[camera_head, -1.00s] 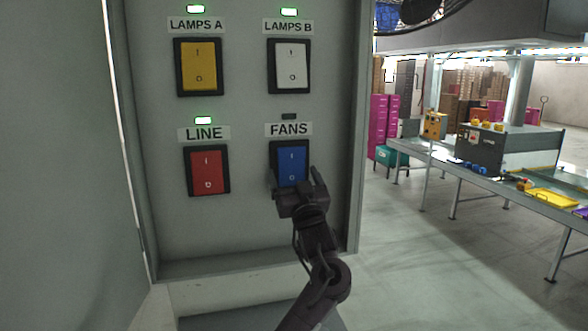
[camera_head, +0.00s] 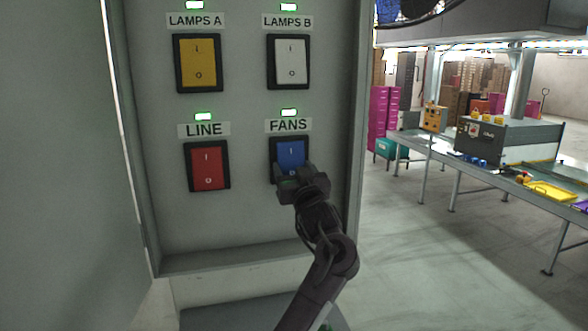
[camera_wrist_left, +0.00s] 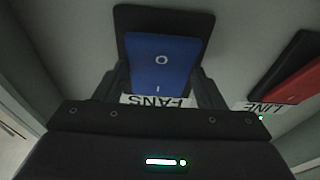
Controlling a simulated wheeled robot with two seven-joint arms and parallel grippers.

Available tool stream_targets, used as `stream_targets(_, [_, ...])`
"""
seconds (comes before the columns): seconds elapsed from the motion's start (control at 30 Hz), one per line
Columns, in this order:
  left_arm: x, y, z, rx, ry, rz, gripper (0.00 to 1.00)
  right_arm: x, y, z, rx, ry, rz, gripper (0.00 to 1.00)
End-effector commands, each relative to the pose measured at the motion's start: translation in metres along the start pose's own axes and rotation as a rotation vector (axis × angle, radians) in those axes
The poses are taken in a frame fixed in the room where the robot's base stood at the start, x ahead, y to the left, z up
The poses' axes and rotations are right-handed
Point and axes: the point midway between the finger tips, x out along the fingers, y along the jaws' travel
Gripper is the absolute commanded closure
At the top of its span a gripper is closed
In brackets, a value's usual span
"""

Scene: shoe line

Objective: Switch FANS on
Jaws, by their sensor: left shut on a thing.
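The FANS switch is a blue rocker (camera_head: 290,150) in a black frame at the lower right of the grey panel (camera_head: 245,225). The small lamp (camera_head: 289,113) above its label is lit green. My left gripper (camera_head: 295,172) is at the rocker's lower part and hides that part in the head view. In the left wrist view the blue rocker (camera_wrist_left: 162,68) shows upside down between my two fingers, one on each side, and the left gripper (camera_wrist_left: 160,88) is shut on it. My right gripper is in neither view.
The yellow LAMPS A switch (camera_head: 198,62), white LAMPS B switch (camera_head: 288,61) and red LINE switch (camera_head: 208,166) are close by, each under a green lamp. A conveyor table (camera_head: 480,178) stands to the right, with open floor before it.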

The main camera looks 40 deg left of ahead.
Motion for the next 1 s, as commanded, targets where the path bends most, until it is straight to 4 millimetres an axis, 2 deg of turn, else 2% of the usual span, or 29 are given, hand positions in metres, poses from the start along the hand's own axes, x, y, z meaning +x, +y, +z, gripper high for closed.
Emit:
stream_targets(0.37, [-0.001,0.000,-0.002,0.000,-0.046,0.002,0.59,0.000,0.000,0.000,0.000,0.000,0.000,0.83])
stream_targets(0.4, [-0.001,0.000,-0.002,0.000,-0.046,0.002,0.31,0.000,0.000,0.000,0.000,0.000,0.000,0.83])
stream_targets(0.53, [-0.001,0.000,-0.002,0.000,-0.045,0.002,0.15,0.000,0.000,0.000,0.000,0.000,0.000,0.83])
stream_targets(0.83, [-0.003,0.000,-0.001,0.000,-0.045,0.002,0.15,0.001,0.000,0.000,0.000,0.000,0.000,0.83])
stream_targets(1.0, [-0.024,0.001,0.002,-0.005,-0.044,0.005,0.15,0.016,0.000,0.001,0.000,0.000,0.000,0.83])
